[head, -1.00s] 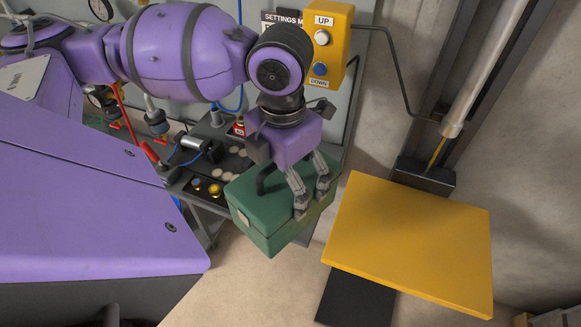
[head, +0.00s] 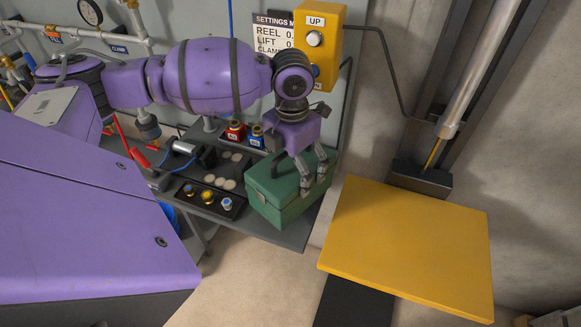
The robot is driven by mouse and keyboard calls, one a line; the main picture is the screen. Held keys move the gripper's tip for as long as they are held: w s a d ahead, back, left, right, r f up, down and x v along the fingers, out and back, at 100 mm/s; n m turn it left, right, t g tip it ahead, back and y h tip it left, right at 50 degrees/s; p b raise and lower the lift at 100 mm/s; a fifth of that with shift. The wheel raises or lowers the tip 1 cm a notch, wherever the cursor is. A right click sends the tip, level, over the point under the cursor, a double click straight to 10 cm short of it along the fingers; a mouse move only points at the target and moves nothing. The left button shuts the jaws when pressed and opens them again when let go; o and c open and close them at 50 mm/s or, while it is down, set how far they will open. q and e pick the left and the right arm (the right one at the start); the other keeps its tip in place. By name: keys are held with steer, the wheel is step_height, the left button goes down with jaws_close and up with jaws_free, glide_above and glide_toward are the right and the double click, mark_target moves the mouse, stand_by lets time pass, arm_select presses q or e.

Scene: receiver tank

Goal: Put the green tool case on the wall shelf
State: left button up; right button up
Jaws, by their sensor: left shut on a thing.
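The green tool case (head: 275,201) is upright at the right end of the grey wall shelf (head: 230,226). My left gripper (head: 317,184) is above the case, shut on it with its fingers pointing down at its top. The wrist and fingers hide part of the lid, and the grip point is not clear. I cannot tell whether the case's underside touches the shelf or hangs just above it. My right gripper is not in view.
A panel with knobs (head: 208,196), a small vise (head: 195,152), and red (head: 235,132) and blue (head: 256,137) items crowd the shelf left of the case. A yellow platform (head: 405,245) stands to the right. A yellow UP/DOWN button box (head: 318,43) hangs on the wall behind.

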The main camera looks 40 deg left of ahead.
arm_select(q)
steer(key=shift+w+a+f, duration=0.1)
steer(key=shift+w+f, duration=0.05)
steer(key=shift+f, duration=0.65)
steer(key=shift+w+f, duration=0.15)
steer(key=shift+f, duration=0.65)
steer(key=shift+f, duration=0.1)
steer(key=o, duration=1.9)
steer(key=shift+s+f, duration=0.1)
steer(key=shift+f, duration=0.1)
steer(key=shift+c, duration=0.2)
step_height(320, 180, up, 12)
steer(key=shift+r, duration=0.15)
